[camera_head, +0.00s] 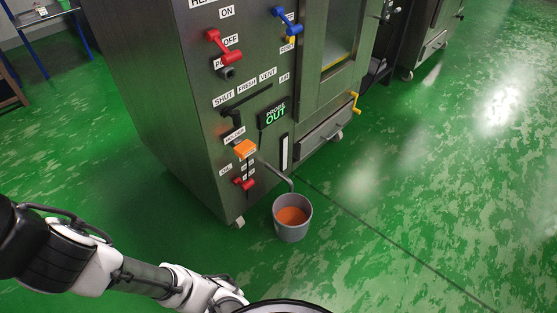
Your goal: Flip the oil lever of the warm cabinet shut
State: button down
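A dark grey metal cabinet (160,90) fills the upper middle. Low on its front panel is a small red lever (247,185), beside a small label that seems to read OIL. Its exact angle is too small to tell. A grey pipe (275,173) runs out near it and bends down over a grey bucket (291,231) on the floor, which holds orange-brown liquid. My white and black arm comes in from the lower left, below and apart from the lever. Its gripper does not show; the arm's end runs to the bottom edge.
A yellow handle (356,103) juts out on the right. The green floor is clear left and right of the bucket.

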aim_at(245, 186)
jog(key=i+l, duration=0.1)
jog(key=l, duration=0.25)
jog(key=i+l, duration=0.1)
jog(key=l, duration=0.3)
jog(key=i+l, duration=0.1)
jog(key=l, duration=0.25)
jog(key=i+l, duration=0.1)
jog(key=l, duration=0.25)
